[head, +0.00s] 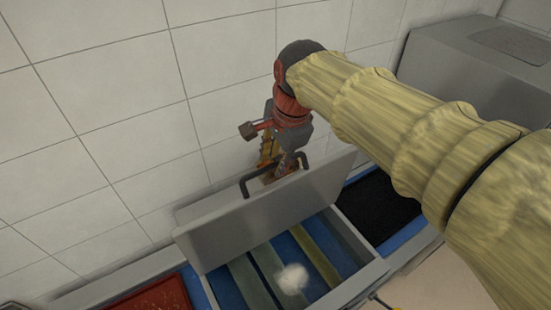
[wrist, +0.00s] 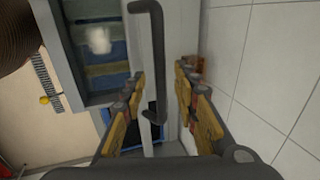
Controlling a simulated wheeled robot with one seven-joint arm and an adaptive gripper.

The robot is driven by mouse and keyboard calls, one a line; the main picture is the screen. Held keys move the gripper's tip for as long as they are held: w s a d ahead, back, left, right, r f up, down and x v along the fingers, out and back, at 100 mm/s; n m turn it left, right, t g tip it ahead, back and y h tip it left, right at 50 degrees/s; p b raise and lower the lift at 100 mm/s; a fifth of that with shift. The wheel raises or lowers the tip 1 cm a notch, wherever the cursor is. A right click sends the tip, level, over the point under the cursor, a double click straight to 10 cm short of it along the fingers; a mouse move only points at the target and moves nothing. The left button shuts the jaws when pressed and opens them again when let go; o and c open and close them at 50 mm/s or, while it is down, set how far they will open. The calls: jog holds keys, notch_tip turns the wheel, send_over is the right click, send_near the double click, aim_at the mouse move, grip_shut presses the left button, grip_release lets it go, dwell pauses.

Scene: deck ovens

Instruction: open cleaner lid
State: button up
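The cleaner lid (head: 250,222) is a flat grey panel, tilted up steeply above an open compartment. Its dark bar handle (head: 244,186) is on the upper part of the lid. My gripper (head: 272,168) is at the lid's upper edge, beside the handle, reaching down from above. In the wrist view my gripper (wrist: 160,80) has its orange-padded fingers apart. The handle (wrist: 157,60) and the lid's edge lie between them. I see no clear contact with the handle. Part of the handle is hidden by the gripper in the head view.
The open compartment (head: 228,288) has blue and grey strips inside and a whitish blurred blob (head: 292,278). A red tray (head: 150,303) is at the lower left, a black recess (head: 378,208) at the right. A tiled wall (head: 110,110) stands close behind my gripper.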

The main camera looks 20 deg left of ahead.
jog(key=shift+a+f, duration=0.1)
jog(key=shift+f, duration=0.05)
jog(key=shift+c, duration=1)
grip_shut()
